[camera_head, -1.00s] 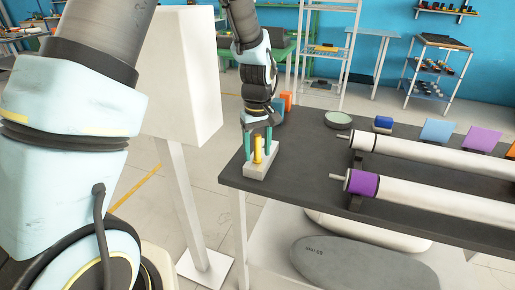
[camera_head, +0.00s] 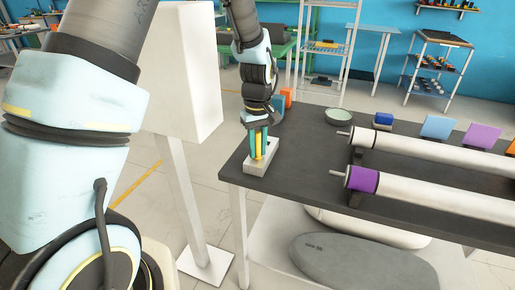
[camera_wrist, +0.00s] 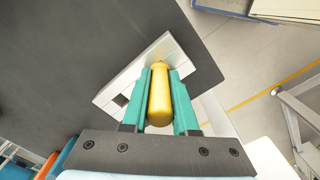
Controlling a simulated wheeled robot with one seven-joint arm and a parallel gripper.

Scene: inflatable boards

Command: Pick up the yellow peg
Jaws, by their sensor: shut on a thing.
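The yellow peg (camera_head: 259,145) stands upright at the white block (camera_head: 250,168) on the near left corner of the dark table. In the wrist view the yellow peg (camera_wrist: 159,95) lies between the two green fingers of my gripper (camera_wrist: 160,85), which touch it on both sides. My gripper (camera_head: 258,145) is shut on the peg, just above the block. The white block (camera_wrist: 112,92) shows a dark square hole beside the peg in the wrist view. The peg's lower end is hidden, so I cannot tell whether it is still in the block.
Two long white rollers (camera_head: 430,148) lie on the dark table (camera_head: 300,165), right of the block; the nearer has a purple band. A round green dish (camera_head: 338,116), a blue item (camera_head: 383,121) and coloured panels (camera_head: 438,128) stand along the back. The table's left edge is close to the block.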

